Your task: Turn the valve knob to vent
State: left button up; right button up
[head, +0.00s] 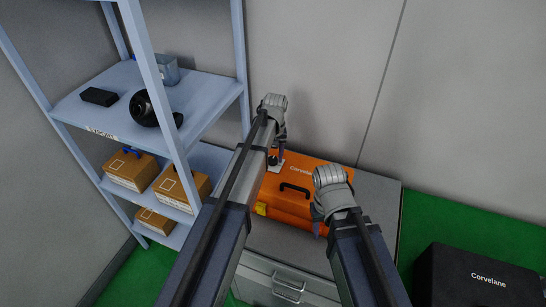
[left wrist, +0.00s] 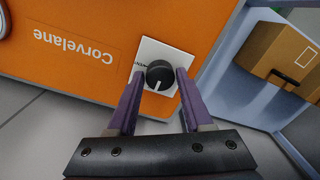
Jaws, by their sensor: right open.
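The valve knob (left wrist: 160,75) is round and black with a white pointer line, on a white plate (left wrist: 150,50) on the orange case (left wrist: 75,35). In the left wrist view the line points down toward my gripper's base. My left gripper (left wrist: 159,80) has its two purple fingers apart, one on each side of the knob; I cannot tell whether they touch it. The plate's lettering is mostly hidden by a finger. In the head view my left arm partly covers the orange case (head: 312,174). My right gripper (head: 319,222) is at the case's right front, its fingers mostly hidden.
The case stands on a grey cabinet (head: 376,190) against the wall. A blue shelf unit (head: 215,93) with cardboard boxes (head: 130,168) and dark items stands at left. A black Corvelane case (head: 470,275) is on the green floor at right.

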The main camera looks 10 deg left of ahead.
pick_arm(q)
grip_shut()
jog(key=shift+m, duration=0.3)
jog(key=m, duration=0.3)
jog(key=shift+m, duration=0.4)
jog(key=m, duration=0.9)
jog(key=shift+t, duration=0.3)
jog(key=shift+s+m, duration=0.1)
jog(key=shift+m, duration=2.1)
